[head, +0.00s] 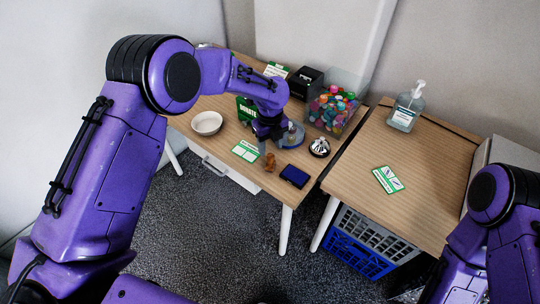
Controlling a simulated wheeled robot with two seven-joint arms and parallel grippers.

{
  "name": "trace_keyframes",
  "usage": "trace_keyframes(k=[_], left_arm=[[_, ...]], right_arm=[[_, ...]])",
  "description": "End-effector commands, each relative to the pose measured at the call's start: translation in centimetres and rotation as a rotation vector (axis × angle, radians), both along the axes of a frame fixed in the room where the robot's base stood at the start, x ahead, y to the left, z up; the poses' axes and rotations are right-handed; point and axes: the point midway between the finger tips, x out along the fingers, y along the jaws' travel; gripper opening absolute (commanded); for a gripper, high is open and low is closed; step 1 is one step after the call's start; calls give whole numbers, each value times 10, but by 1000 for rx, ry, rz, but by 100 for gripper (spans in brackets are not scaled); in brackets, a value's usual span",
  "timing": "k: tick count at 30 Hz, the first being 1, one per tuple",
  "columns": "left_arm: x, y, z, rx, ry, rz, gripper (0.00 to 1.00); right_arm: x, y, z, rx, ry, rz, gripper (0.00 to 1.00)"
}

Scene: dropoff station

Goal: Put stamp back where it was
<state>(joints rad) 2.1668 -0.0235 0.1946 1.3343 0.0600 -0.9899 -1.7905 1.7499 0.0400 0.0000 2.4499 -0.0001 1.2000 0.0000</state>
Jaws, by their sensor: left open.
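A small brown stamp (270,162) stands upright on the left wooden table, just left of a dark blue ink pad (294,175). My left gripper (268,148) points down at the table just behind the stamp. It is open, and the stamp shows in front of and below it. I cannot tell whether they touch. A green and white card (246,151) lies flat to the left of the stamp. My right arm comes in at the lower right, and its gripper is outside the picture.
Near the left gripper are a grey round item (291,137), a bell (319,147), a clear bin of colorful pieces (333,108) and a white bowl (207,123). The right table (425,150) holds a sanitizer bottle (406,110) and a card (388,180); a blue crate (357,255) sits below.

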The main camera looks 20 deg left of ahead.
Motion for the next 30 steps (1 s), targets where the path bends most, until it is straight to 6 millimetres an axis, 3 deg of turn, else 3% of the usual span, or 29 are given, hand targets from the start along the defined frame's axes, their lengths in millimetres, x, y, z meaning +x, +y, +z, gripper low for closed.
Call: trace_keyframes(k=[4, 9, 30], left_arm=[[1, 0, 36, -1, -3, 1, 52], [0, 0, 60, -1, -1, 1, 52], [0, 0, 65, 0, 1, 1, 52]], right_arm=[[0, 0, -8, 0, 0, 0, 43], [0, 0, -10, 0, 0, 0, 43], [0, 0, -10, 0, 0, 0, 43]])
